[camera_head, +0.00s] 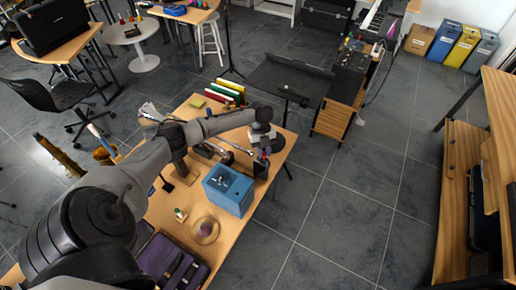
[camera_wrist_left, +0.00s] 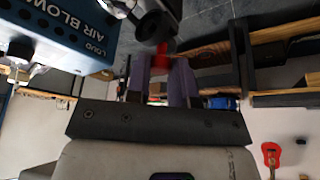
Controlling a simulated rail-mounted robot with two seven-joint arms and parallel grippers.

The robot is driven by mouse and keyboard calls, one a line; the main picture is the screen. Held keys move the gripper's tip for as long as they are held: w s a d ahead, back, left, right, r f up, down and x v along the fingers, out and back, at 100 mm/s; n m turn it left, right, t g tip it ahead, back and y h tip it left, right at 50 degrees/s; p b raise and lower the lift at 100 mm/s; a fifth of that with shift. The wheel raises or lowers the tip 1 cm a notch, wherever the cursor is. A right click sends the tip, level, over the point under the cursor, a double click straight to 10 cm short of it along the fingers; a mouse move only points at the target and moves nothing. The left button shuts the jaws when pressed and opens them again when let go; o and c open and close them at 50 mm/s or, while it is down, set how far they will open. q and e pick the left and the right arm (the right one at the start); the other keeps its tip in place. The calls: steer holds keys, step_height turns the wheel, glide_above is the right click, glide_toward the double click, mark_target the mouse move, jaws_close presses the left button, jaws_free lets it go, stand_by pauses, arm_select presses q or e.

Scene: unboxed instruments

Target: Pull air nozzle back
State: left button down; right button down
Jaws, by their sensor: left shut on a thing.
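The blue air blower box (camera_head: 226,190) stands on the wooden table. In the left wrist view its lettered face (camera_wrist_left: 75,30) fills the upper left, upside down. My left arm reaches across the table, and my left gripper (camera_head: 263,160) is beyond the box, near the table's right edge. In the left wrist view my left gripper (camera_wrist_left: 161,75) has its two fingers closed around the air nozzle (camera_wrist_left: 155,24), a dark rounded part with a red piece between the fingers. The grasped part is partly hidden by the fingers. My right gripper is not in view.
On the wooden table (camera_head: 165,215) are a round clear dish (camera_head: 205,230), a purple instrument case (camera_head: 170,262) and upright coloured folders (camera_head: 228,91). A dark stand (camera_head: 288,82) is behind the gripper. Open floor lies to the right.

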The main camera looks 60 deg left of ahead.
arm_select(q)
steer(key=c, duration=1.4)
jaws_free()
steer(key=shift+w+d, duration=0.1)
steer(key=shift+o, duration=1.4)
steer(key=shift+w+d, duration=0.1)
steer(key=shift+o, duration=0.6)
steer(key=shift+r, duration=0.1)
steer(key=b+v, duration=0.1)
steer(key=v, duration=1.2)
steer(key=shift+a+r, duration=0.3)
